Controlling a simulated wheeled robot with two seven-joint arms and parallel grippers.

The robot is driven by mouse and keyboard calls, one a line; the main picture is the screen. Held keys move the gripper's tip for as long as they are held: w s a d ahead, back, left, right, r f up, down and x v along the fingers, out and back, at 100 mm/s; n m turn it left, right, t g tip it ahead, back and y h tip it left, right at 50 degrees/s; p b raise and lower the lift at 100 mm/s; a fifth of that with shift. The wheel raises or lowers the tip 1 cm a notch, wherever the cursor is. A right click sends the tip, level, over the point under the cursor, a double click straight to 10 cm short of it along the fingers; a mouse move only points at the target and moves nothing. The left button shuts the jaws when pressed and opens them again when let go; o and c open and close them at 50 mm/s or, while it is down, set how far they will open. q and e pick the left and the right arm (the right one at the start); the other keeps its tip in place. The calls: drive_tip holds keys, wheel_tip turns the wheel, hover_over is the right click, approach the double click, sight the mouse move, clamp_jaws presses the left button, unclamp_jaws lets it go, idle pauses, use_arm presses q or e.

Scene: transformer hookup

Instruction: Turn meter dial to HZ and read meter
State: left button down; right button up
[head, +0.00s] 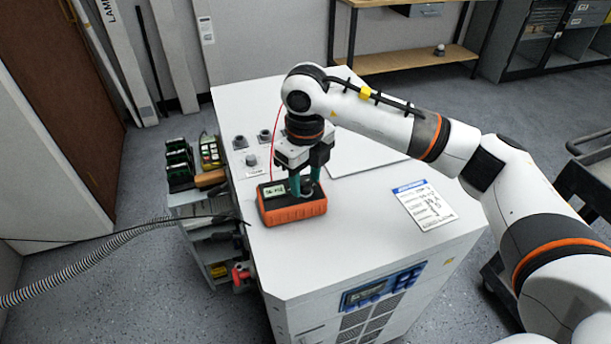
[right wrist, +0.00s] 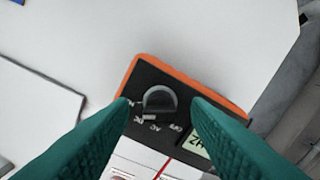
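The orange and black meter (head: 292,208) lies on the white cabinet's top. Its small lit display (head: 274,191) is too small to read surely in the head view. My right gripper (head: 306,188) points down over the meter. In the right wrist view its green fingers (right wrist: 160,103) are open, one on each side of the round dark dial (right wrist: 160,101), with a gap visible beside it. The display (right wrist: 197,141) shows letters like HZ, upside down and partly hidden by a finger. My left gripper is not in view.
A printed card (head: 423,204) lies on the cabinet top (head: 350,235) right of the meter. Several round knobs or terminals (head: 251,160) stand at the back left. A red lead (head: 275,135) rises behind the meter. A side rack (head: 215,240) and a grey hose (head: 90,262) are at left.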

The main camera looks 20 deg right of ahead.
sight(306, 182)
wheel_tip(306, 182, up, 12)
drive_tip(key=shift+b, duration=0.45)
idle(0.5)
